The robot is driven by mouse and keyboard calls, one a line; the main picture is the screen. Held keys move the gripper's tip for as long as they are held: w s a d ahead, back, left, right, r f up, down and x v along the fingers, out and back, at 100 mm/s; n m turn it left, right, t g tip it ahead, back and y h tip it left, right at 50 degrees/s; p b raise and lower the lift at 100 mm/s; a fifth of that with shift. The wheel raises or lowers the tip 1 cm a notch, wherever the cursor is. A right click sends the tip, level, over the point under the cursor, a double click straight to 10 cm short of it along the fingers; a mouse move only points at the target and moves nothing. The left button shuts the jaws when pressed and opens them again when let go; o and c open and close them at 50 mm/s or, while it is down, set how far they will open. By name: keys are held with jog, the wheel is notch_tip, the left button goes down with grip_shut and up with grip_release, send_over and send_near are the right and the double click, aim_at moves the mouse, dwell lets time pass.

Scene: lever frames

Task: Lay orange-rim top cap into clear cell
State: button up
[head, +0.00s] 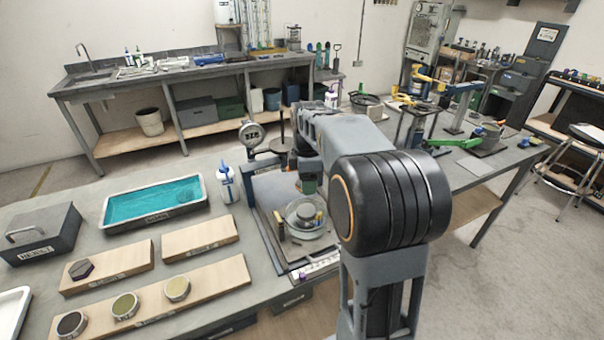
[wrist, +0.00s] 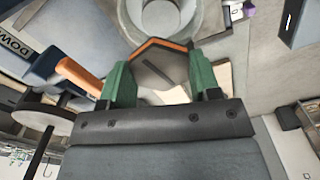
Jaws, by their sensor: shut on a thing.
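My gripper (wrist: 158,72) has green fingers and is shut on a flat grey hexagonal cap with an orange rim (wrist: 160,60), the orange-rim top cap. The clear cell (wrist: 202,14), a round see-through ring with a grey round piece inside, lies just beyond the cap at the top of the wrist view. In the head view the clear cell (head: 293,229) stands on the press base, below and near my gripper. The cap appears to be apart from the grey piece, but the height between them is hard to judge. In the head view my arm hides the cap.
A press frame with a dial gauge (head: 250,133) stands close behind the cell. An orange bar (wrist: 78,75) is near my left finger.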

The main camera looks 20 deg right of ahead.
jog(key=b, duration=0.4)
send_over(307, 210)
jog(key=shift+f, duration=2.5)
jog(key=shift+f+b, duration=1.2)
jog(key=shift+f, duration=0.55)
jog(key=shift+f, duration=0.15)
jog(key=o, duration=1.2)
